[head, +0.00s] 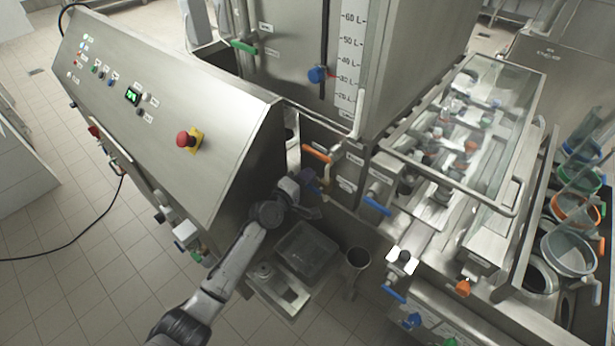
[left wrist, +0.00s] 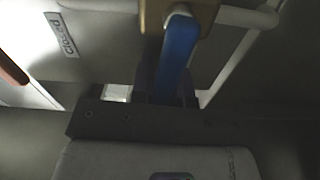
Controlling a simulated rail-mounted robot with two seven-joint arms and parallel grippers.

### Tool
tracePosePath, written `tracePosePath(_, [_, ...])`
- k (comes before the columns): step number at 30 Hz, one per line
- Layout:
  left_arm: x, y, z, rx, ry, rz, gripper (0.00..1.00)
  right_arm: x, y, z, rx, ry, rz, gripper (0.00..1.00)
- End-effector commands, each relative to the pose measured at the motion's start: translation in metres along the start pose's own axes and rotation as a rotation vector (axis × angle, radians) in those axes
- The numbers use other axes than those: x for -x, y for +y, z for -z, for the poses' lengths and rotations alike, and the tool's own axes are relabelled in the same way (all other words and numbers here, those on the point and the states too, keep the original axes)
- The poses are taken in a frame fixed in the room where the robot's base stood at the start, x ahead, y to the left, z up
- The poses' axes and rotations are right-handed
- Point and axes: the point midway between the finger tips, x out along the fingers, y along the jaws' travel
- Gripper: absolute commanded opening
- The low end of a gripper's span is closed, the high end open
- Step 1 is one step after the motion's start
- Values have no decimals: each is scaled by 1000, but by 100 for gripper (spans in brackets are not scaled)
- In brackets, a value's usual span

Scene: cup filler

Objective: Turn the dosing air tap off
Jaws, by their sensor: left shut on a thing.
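A tap with a blue lever (left wrist: 179,50) and a brass-coloured body (left wrist: 205,12) shows in the left wrist view. My left gripper (left wrist: 172,92) is shut on the lower end of this lever, which points down toward the jaws. In the head view my left gripper (head: 312,192) reaches into the gap between the sloped control panel and the tank frame, below an orange lever (head: 317,153). The blue lever is mostly hidden there by the gripper. A label (left wrist: 61,34) sits beside the tap; its writing is hard to read. My right gripper is not in view.
The control panel (head: 165,95) with a red stop button (head: 186,140) stands left of my arm. Another blue lever (head: 376,206) is to the right. The tank (head: 420,60) rises behind.

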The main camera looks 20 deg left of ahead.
Motion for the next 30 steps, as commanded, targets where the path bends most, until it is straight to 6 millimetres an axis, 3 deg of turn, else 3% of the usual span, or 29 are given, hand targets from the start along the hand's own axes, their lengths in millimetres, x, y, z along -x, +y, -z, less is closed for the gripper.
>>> tracePosePath(24, [0, -7, -1, 102, -1, 3, 0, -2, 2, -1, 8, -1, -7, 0])
tracePosePath(25, [0, -7, -1, 102, -1, 3, 18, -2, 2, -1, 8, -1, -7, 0])
tracePosePath(30, [0, -6, -1, 99, -1, 2, 35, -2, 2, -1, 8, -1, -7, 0])
